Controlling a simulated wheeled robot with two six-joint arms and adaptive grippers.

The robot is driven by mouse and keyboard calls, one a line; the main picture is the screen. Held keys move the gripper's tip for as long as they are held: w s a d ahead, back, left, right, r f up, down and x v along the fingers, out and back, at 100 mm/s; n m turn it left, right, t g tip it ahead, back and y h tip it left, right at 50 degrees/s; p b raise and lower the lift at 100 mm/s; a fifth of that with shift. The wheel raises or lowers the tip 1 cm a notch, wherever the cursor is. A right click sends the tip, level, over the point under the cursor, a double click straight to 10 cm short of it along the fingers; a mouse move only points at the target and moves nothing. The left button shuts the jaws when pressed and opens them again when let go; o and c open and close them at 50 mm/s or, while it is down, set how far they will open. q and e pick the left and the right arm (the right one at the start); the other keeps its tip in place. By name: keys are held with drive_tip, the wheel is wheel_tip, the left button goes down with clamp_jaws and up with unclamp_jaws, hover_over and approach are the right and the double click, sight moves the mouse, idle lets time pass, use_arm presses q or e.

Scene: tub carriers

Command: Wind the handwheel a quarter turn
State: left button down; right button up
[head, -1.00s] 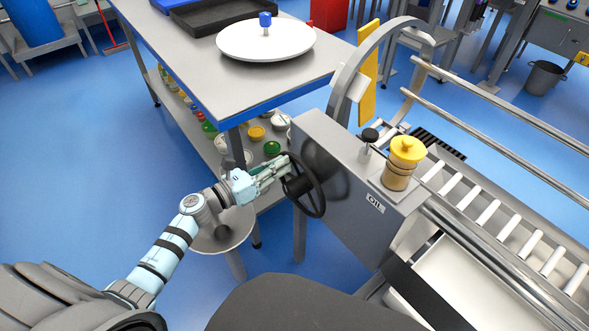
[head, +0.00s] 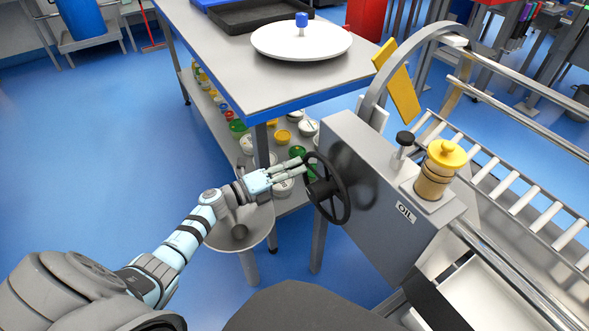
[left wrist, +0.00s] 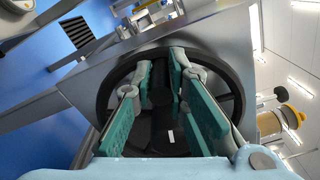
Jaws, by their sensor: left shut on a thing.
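The black handwheel (head: 322,189) is on the left face of a grey machine housing (head: 375,205) marked OIL. My left gripper (head: 298,164) reaches in from the left and is at the wheel's left side. In the left wrist view the handwheel (left wrist: 236,90) fills the middle. There the green-padded fingers of my left gripper (left wrist: 163,75) close on a dark bar of the wheel, one finger on each side. Whether that bar is a spoke or a handle cannot be told. A yellow plate (head: 398,85) stands tilted by the machine's grey arch. My right gripper is not in view.
A yellow-capped oil jar (head: 437,170) and a black knob (head: 405,138) stand on the housing. A roller conveyor (head: 505,185) runs to the right. A table (head: 230,70) with a white round disc (head: 300,40) is behind. Blue floor is clear at left.

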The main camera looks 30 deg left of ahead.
use_arm(q)
drive_tip(key=shift+a+f+b, duration=0.15)
drive_tip(key=shift+f+b, duration=0.15)
drive_tip(key=shift+f, duration=0.45)
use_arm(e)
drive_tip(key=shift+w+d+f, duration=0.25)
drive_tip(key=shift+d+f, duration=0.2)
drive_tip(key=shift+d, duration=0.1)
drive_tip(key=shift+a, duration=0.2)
use_arm(q)
drive_tip(key=c, duration=1.6)
unclamp_jaws()
drive_tip(key=shift+o, duration=0.2)
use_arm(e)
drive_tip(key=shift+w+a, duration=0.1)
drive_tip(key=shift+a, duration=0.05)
use_arm(q)
drive_tip(key=v, duration=1.2)
